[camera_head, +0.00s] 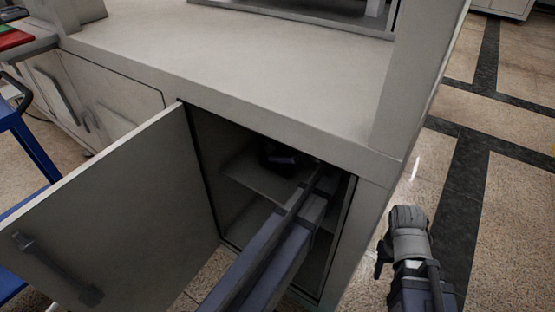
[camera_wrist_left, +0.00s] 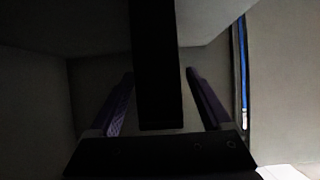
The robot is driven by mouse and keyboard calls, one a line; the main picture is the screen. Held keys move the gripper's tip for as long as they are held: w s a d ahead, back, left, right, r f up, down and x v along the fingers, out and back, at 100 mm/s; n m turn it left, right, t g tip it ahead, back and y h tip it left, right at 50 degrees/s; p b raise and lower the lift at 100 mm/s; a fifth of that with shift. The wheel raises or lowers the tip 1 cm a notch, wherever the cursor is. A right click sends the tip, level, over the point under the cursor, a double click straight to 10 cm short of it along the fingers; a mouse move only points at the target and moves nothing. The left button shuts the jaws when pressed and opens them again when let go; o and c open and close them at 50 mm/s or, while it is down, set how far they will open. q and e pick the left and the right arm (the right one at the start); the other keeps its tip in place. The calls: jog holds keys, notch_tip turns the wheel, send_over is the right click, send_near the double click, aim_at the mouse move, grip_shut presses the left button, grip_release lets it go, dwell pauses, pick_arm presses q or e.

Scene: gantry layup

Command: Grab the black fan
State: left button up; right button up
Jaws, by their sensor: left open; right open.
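A dark, plain bar-shaped thing, which looks like the black fan (camera_wrist_left: 156,65) seen edge-on, stands between the two purple fingers of my left gripper (camera_wrist_left: 160,74) in the left wrist view. The fingers are apart, with a gap on each side of it. In the head view my left arm reaches into the open cabinet. A dark shape (camera_head: 280,158) shows in shadow over the shelf there; I cannot tell the fan from my gripper in it. My right gripper (camera_head: 406,225) is outside, right of the cabinet, far from the fan; its fingers are not clear.
The cabinet door (camera_head: 120,200) stands open to the left. The shelf (camera_head: 262,182) and cabinet walls close in around my left arm. The countertop (camera_head: 240,70) lies above, bare. A blue cart (camera_head: 30,140) is at the far left. Open floor (camera_head: 490,220) lies at the right.

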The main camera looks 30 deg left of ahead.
pick_arm(q)
jog(key=shift+x, duration=1.25)
jog(key=shift+c, duration=0.3)
jog(key=shift+d, duration=0.1)
grip_shut()
